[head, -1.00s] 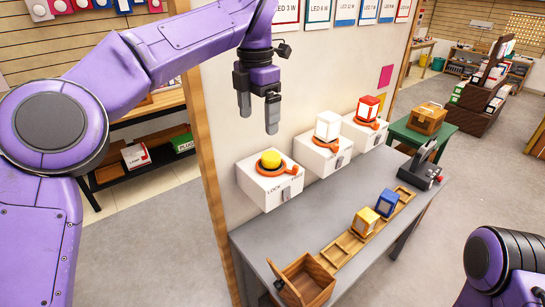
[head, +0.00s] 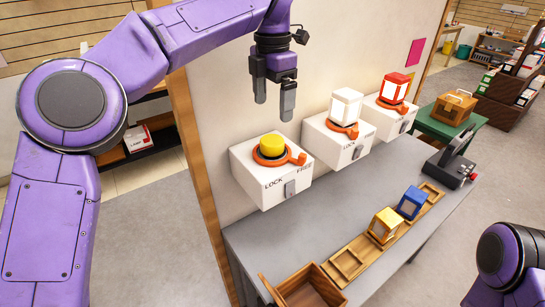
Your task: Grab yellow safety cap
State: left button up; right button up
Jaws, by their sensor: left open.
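The yellow safety cap (head: 272,145) sits upright inside an orange ring with a side handle (head: 299,158). The ring is on top of a white box (head: 260,180) marked LOCK and FREE, the nearest box along the wall. My left gripper (head: 273,108) is open and empty, pointing down above the cap with a clear gap. The right gripper is out of view; only part of my right arm shows at the lower right.
Two more white boxes hold a white lantern (head: 346,106) and a red lantern (head: 394,87). On the grey table (head: 355,218), a wooden tray (head: 346,262) carries yellow (head: 383,226) and blue (head: 412,203) lanterns. An open wooden box (head: 307,289) stands at the front.

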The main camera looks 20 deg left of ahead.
aim_at(274, 139)
pick_arm(q)
jog(key=f, duration=0.6)
jog(key=shift+w+f+b, duration=0.25)
jog(key=shift+w+b, duration=0.05)
jog(key=shift+b, duration=0.1)
jog(key=f, duration=0.2)
jog(key=w+f+p, duration=0.1)
jog(key=f, duration=0.2)
jog(key=shift+a, duration=0.1)
jog(key=c, duration=1)
